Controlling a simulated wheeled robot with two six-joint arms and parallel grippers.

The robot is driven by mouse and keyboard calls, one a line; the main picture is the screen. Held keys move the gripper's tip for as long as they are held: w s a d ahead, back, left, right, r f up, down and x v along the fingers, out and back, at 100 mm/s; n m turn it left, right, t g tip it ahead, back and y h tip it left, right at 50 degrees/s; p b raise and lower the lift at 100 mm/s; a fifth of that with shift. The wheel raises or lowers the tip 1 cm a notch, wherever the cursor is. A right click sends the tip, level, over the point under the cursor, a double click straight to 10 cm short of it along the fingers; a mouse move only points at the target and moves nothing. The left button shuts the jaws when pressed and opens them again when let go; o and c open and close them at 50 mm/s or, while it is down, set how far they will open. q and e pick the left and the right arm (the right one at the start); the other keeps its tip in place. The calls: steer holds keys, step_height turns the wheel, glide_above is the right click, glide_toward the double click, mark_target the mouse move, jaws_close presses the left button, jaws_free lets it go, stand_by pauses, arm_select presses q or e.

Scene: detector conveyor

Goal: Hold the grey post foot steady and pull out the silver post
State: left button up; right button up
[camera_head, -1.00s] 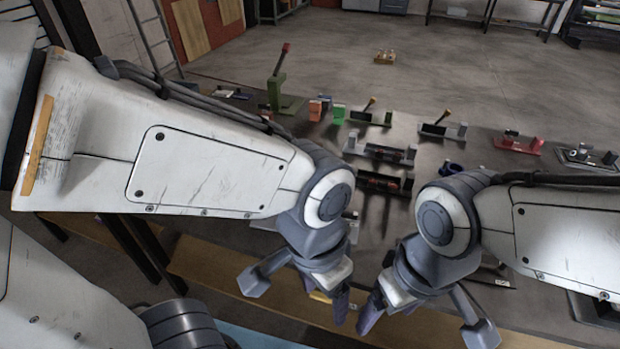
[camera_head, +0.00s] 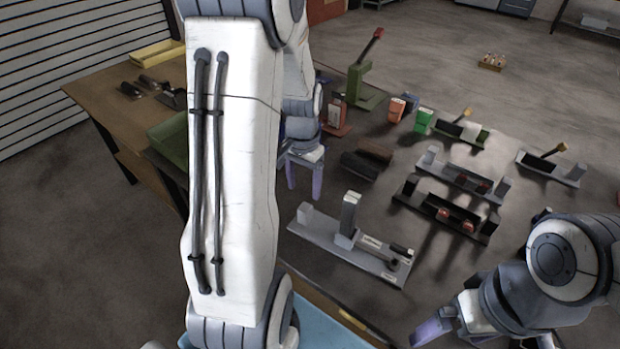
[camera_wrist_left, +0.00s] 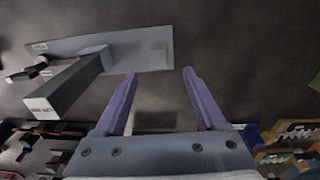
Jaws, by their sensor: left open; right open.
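The grey post foot (camera_head: 325,246) is a long flat plate on the table with a small block at its left end. The tall silver post (camera_head: 350,214) stands upright from its middle. In the left wrist view the foot (camera_wrist_left: 120,50) lies at the top and the post (camera_wrist_left: 68,85) sticks up toward the camera at left. My left gripper (camera_head: 304,184) is open and empty, behind and left of the foot, apart from it. In its wrist view the fingertips (camera_wrist_left: 160,73) point at the foot's block end. My right gripper (camera_head: 436,330) is open at the lower right, partly hidden.
Two dark blocks (camera_head: 366,160) lie right of my left gripper. A black fixture (camera_head: 445,209) and a grey fixture (camera_head: 461,175) stand right of the foot. A green lever stand (camera_head: 360,88) is at the back. A wooden table (camera_head: 110,90) is at left.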

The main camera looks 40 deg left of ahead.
mark_target(305, 207)
arm_select(q)
step_height(305, 207, down, 10)
steer(key=shift+d+r, duration=0.1)
steer(key=shift+r, duration=0.1)
jaws_close()
stand_by(2.5)
